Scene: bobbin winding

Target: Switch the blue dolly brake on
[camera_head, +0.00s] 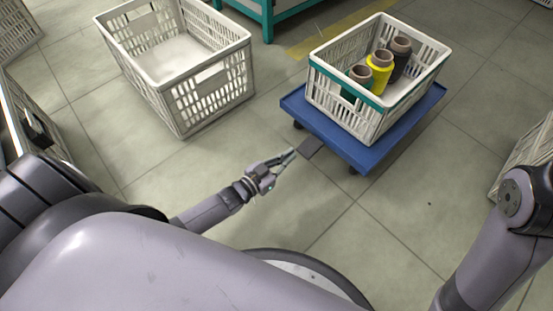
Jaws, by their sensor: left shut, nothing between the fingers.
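The blue dolly (374,153) stands on the floor at the upper right, low on casters. A dark flat pedal (311,146) sticks out from its near left side; it looks like the brake. My left gripper (291,153) is shut and empty, with its fingertips at the pedal's left edge. I cannot tell whether they touch it or hover above it. Only part of my right arm shows at the lower right, and its gripper is out of view.
On the dolly stands a white crate (340,118) with a teal band, holding green, yellow and dark bobbins (379,72). An empty white crate (186,94) stands on the floor to the left. More crates show at the edges. The tiled floor around the dolly is clear.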

